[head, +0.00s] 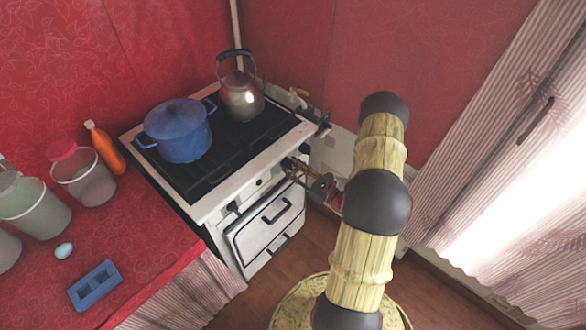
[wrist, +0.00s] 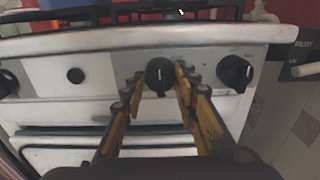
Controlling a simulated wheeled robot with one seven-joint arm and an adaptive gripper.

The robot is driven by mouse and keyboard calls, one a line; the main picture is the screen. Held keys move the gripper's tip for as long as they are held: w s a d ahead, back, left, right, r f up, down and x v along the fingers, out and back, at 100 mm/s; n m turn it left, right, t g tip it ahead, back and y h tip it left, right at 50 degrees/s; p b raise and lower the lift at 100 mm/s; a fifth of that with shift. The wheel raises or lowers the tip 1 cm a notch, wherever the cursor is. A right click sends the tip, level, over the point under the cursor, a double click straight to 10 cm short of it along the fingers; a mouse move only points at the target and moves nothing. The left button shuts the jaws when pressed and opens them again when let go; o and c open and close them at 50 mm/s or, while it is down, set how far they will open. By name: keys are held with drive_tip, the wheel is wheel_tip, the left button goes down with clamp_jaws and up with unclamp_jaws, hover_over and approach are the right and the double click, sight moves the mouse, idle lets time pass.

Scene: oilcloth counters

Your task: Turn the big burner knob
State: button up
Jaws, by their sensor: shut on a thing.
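The stove's white front panel (wrist: 110,62) carries several dark knobs in the wrist view. My gripper (wrist: 159,82) has its two yellow-and-brown fingers on either side of a black knob (wrist: 159,72) with a pale pointer line, and is shut on it. The pointer line looks about upright. Another black knob (wrist: 236,72) is to the right, free of the fingers. A further knob (wrist: 8,82) is at the far left edge, and a small round button (wrist: 75,75) lies between. In the head view my gripper (head: 292,170) is at the stove's right front, where the knob is hard to make out.
On the stove (head: 205,213) stand a blue pot (head: 180,138) and a metal kettle (head: 241,100). The red counter (head: 140,240) at left holds jars, an orange bottle (head: 104,150) and a blue tray (head: 95,287). A striped curtain (head: 480,130) hangs at right.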

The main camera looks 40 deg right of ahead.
drive_tip(key=shift+m+p, duration=0.3)
drive_tip(key=shift+p, duration=0.05)
drive_tip(key=m+p, duration=0.2)
drive_tip(key=m, duration=0.1)
drive_tip(key=shift+r+m, duration=0.1)
drive_tip(key=shift+m, duration=0.2)
drive_tip(key=shift+m+p, duration=1.25)
drive_tip(key=shift+m, duration=0.95)
drive_tip(key=shift+c, duration=0.2)
drive_tip(key=o, duration=1.1)
drive_tip(key=shift+o, duration=0.5)
drive_tip(key=s+d, duration=0.1)
drive_tip(key=s, duration=1.1)
